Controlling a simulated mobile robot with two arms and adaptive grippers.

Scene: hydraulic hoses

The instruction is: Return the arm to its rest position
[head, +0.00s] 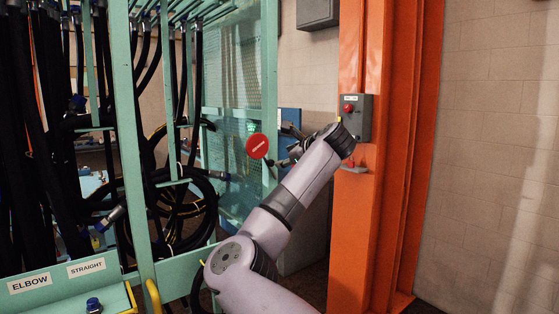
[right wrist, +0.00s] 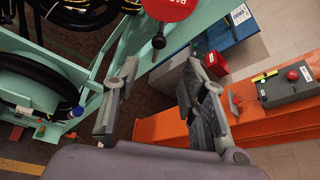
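My right arm (head: 270,225) reaches up from the bottom of the head view toward the orange column. Its right gripper (head: 287,150) is partly hidden behind the wrist, near a round red sign. In the right wrist view the right gripper (right wrist: 157,85) has its two fingers spread apart, with nothing between them. My left arm and gripper are not in view.
A grey box with a red button (head: 352,117) is on the orange column (head: 390,200), close to my wrist. The round red sign (head: 258,146) is near the gripper. A green rack (head: 130,140) with black hoses (head: 185,210) stands at left.

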